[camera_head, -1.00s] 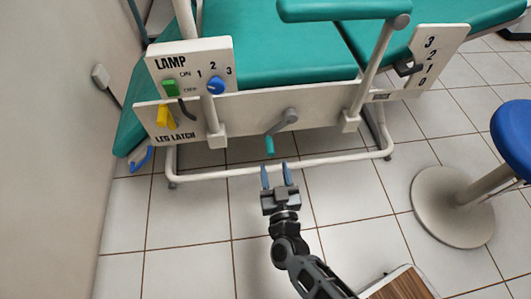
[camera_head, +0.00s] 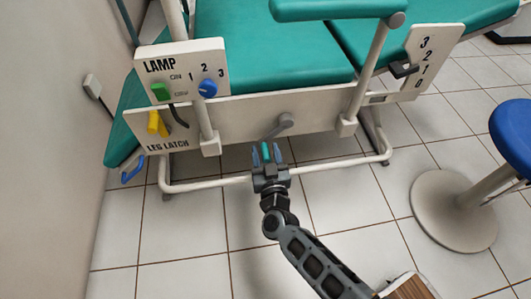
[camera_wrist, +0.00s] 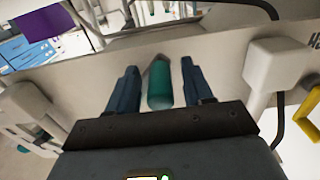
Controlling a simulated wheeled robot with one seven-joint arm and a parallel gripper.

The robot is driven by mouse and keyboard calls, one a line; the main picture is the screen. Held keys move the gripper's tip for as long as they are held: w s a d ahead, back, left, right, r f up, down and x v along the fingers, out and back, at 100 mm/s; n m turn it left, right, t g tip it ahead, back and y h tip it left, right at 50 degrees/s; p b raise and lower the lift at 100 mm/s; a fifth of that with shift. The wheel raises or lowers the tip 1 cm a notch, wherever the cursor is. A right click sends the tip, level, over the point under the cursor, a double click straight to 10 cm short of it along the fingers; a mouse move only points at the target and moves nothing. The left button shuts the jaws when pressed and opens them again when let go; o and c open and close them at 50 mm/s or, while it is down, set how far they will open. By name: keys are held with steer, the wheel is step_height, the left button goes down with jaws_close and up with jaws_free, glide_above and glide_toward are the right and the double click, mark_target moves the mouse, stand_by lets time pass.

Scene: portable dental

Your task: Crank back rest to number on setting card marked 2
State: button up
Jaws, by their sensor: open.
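The crank (camera_head: 284,124) has a grey arm on the chair's side panel, and its teal handle (camera_head: 265,152) hangs down at the lower left of the hub. My gripper (camera_head: 267,155) is open, with one blue finger on each side of the teal handle. In the wrist view the handle (camera_wrist: 160,85) stands between the two fingers (camera_wrist: 158,90), with visible gaps on both sides. The back rest scale (camera_head: 424,63), marked 3, 2, 1, 0, is at the right, with a black pointer (camera_head: 403,69) near 2 or 1. I see no setting card.
The lamp panel (camera_head: 180,68) has a green switch and a blue knob. The yellow leg latch (camera_head: 157,123) is below it. A chair frame bar (camera_head: 215,184) runs low behind my gripper. A blue stool (camera_head: 510,135) stands at right.

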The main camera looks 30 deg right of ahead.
steer(key=shift+c, duration=0.5)
jaws_close()
steer(key=shift+d, duration=0.15)
steer(key=s+d+f+n+p, duration=0.2)
steer(key=d+n+p, duration=0.2)
steer(key=d+n, duration=0.2)
steer(key=shift+f+n, duration=0.3)
steer(key=shift+n, duration=1.1)
steer(key=shift+o, duration=0.5)
jaws_free()
